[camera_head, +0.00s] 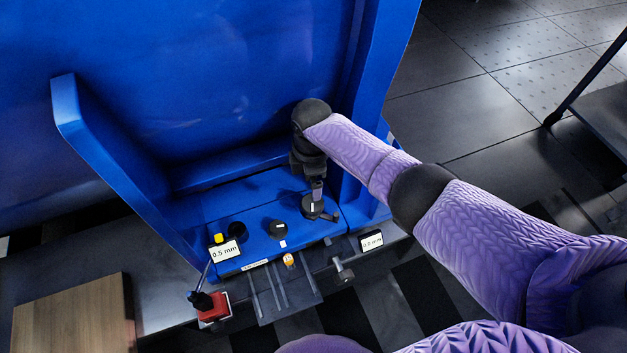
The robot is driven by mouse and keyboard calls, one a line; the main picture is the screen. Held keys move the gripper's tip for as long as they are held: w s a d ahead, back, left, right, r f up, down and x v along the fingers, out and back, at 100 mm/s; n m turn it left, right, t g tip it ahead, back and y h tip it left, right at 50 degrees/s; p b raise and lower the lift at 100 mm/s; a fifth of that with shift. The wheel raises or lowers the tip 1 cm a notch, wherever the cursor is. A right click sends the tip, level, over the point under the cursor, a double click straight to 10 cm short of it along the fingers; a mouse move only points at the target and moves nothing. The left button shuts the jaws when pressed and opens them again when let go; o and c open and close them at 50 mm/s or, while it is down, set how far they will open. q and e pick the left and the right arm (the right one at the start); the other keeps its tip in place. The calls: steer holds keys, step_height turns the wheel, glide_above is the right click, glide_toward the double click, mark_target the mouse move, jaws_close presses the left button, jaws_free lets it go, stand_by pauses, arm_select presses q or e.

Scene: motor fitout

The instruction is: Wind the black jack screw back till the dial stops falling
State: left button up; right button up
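My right arm comes in from the right, and its gripper (316,190) points down at the blue foot of the machine. Its fingertips are at a black round part with a short side arm (328,215), which may be the black jack screw; the gripper partly covers it. I cannot tell whether the fingers are closed on it or only touch it. A small yellow-and-white piece (289,261) sits at the front edge of the foot; I cannot tell whether it is the dial, and no reading is legible. My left gripper is out of view.
A black round cap (278,229) and a "0.5 mm" label (225,251) are left of the gripper. A grey bolt (343,273) and another label (371,241) are in front. A red block (213,308) and a wooden box (72,318) stand lower left. Blue walls rise behind.

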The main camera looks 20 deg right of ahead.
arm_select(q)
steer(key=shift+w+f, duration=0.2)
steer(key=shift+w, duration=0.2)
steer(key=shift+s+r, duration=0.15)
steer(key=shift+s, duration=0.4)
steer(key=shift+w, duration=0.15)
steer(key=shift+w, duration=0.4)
